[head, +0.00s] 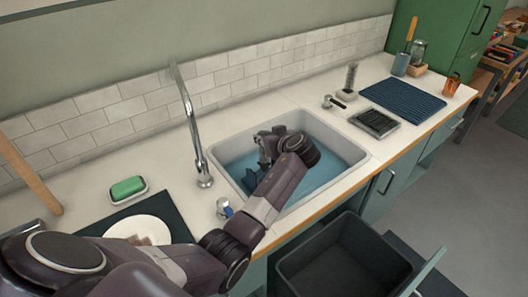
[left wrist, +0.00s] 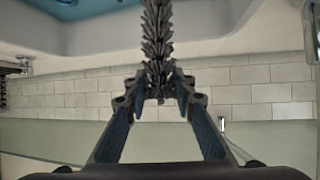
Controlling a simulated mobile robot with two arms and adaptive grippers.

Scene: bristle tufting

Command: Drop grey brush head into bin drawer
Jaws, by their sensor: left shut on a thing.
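My left gripper (head: 258,176) is over the sink, its blue fingertips low in the basin. In the left wrist view the two fingers (left wrist: 158,98) are shut on a grey bristly brush head (left wrist: 157,45), which sticks out beyond the tips. In the head view I cannot make out the brush head at the gripper. The bin drawer (head: 398,268) is pulled open below the counter, right of and nearer than the sink; its dark inside looks empty. My right gripper is not in view.
The sink (head: 345,148) holds blue water, with a tall faucet (head: 190,120) at its left. A bristly grey brush (head: 351,76) stands in a white holder behind. A blue mat (head: 403,100) and dark tray (head: 376,122) lie right; a green sponge (head: 127,187) sits left.

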